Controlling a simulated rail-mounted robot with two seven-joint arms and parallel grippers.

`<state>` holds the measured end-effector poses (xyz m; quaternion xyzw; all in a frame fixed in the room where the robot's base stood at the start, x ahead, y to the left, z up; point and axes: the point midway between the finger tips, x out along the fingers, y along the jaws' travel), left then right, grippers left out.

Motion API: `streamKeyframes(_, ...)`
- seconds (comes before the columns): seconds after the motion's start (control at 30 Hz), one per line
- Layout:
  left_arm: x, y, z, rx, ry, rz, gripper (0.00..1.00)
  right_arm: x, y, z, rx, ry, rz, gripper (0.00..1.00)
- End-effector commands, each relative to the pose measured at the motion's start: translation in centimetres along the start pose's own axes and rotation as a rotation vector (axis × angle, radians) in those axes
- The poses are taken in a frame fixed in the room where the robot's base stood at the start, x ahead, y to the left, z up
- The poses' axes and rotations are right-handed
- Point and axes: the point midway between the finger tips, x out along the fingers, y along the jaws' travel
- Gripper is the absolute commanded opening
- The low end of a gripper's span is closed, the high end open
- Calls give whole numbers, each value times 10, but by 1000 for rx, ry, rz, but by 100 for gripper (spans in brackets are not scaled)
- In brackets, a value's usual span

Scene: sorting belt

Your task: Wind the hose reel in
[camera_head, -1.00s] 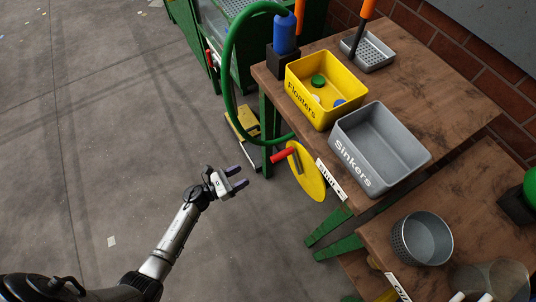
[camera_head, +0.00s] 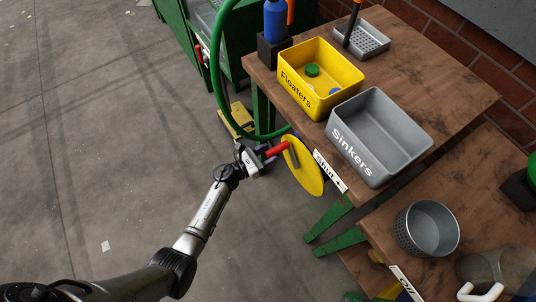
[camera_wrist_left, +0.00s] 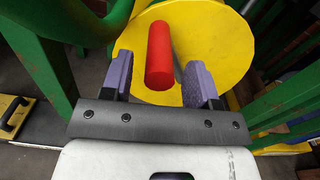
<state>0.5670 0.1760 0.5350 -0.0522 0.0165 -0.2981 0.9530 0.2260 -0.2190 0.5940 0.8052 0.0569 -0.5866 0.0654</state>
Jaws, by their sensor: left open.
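The hose reel shows as a yellow disc (camera_head: 304,170) at the side of the wooden table, with a red crank handle (camera_head: 277,149) sticking out toward my left gripper. A green hose (camera_head: 219,75) curves down from above beside the table. My left gripper (camera_head: 264,155) is open at the outer end of the red handle. In the left wrist view the red handle (camera_wrist_left: 160,55) stands between the two purple finger pads (camera_wrist_left: 160,80), with a gap on each side, in front of the yellow disc (camera_wrist_left: 215,35). My right gripper is not in view.
The wooden table (camera_head: 430,60) holds a yellow Floaters bin (camera_head: 318,98) and a grey Sinkers bin (camera_head: 372,150). Green table legs (camera_head: 335,220) stand near the reel. A perforated metal pot (camera_head: 425,230) is on the nearer table. The floor at left is open.

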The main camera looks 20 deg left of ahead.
Motion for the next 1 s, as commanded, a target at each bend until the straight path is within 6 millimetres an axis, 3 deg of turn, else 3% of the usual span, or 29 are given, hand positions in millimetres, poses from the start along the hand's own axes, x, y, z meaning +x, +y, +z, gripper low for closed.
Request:
streamKeyframes(0.37,3,0,0,0,0,0,55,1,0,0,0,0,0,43)
streamKeyframes(0.93,3,0,0,0,0,0,0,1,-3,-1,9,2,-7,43)
streamKeyframes(1.0,3,0,0,0,0,0,0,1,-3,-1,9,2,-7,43)
